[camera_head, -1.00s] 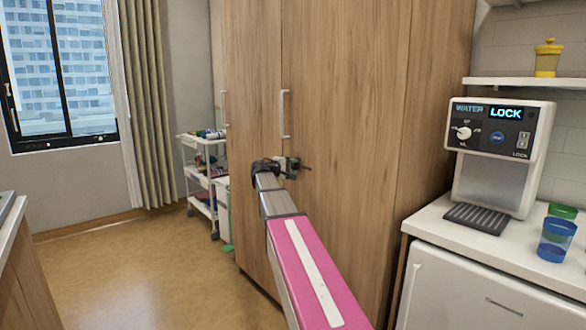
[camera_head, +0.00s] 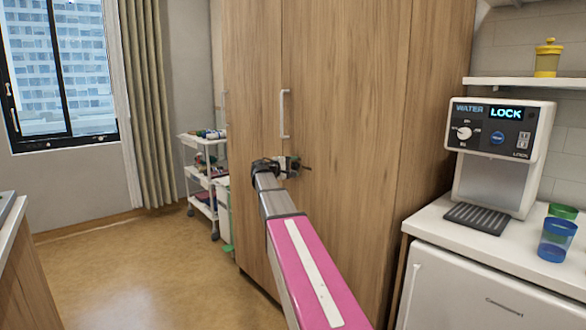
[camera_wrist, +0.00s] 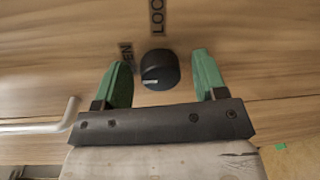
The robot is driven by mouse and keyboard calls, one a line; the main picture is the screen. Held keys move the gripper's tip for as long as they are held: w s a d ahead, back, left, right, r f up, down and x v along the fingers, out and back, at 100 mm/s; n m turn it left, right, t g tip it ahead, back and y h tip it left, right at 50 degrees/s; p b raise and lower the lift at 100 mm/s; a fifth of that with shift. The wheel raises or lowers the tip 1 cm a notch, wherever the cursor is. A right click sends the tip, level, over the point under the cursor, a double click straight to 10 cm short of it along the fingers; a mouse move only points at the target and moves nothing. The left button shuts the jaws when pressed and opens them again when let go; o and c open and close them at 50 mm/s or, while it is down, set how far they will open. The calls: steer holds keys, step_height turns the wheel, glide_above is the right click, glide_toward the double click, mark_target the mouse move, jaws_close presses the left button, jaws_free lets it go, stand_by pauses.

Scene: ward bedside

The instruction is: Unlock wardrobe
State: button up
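The wooden wardrobe (camera_head: 345,90) stands in the middle of the head view with its doors closed. A round black knob (camera_wrist: 158,70) with a short pale mark shows on the door in the wrist view. Partly cut-off lettering reads "LOC" (camera_wrist: 157,18) above it and "EN" (camera_wrist: 126,56) at its upper left. My gripper (camera_wrist: 160,59) has green fingers, open, one on each side of the knob with gaps visible; depth is hard to judge. In the head view my gripper (camera_head: 293,165) is at the door, below the handle, and the knob is not discernible.
A silver bar handle (camera_head: 284,114) is on the door; it also shows at the wrist view's left (camera_wrist: 40,126). A white trolley (camera_head: 203,172) stands left of the wardrobe. A water dispenser (camera_head: 500,155) and cups (camera_head: 556,240) are on the right counter. Floor at left is clear.

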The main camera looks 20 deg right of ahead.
steer(key=f+v, duration=0.1)
steer(key=v, duration=0.9)
steer(key=shift+s+a+r, duration=0.15)
steer(key=shift+a+r, duration=0.25)
steer(key=shift+r, duration=0.1)
steer(key=shift+f, duration=0.1)
steer(key=s+a+f+m+g+y, duration=0.15)
steer(key=s+f+y, duration=0.4)
steer(key=f, duration=0.75)
steer(key=s+a+f+m+g+y, duration=0.1)
steer(key=s+a+f+y, duration=0.15)
steer(key=s+f, duration=0.85)
steer(key=s+a+f+m+g+y, duration=0.1)
steer(key=s+a+f+y, duration=0.3)
steer(key=s+f, duration=0.3)
steer(key=s+a+f+m+g+y, duration=0.2)
steer(key=s+a+f+y, duration=0.2)
steer(key=s+f, duration=0.3)
step_height(320, 180, down, 3)
steer(key=shift+a+f, duration=0.25)
steer(key=shift+a, duration=0.6)
steer(key=shift+m, duration=0.25)
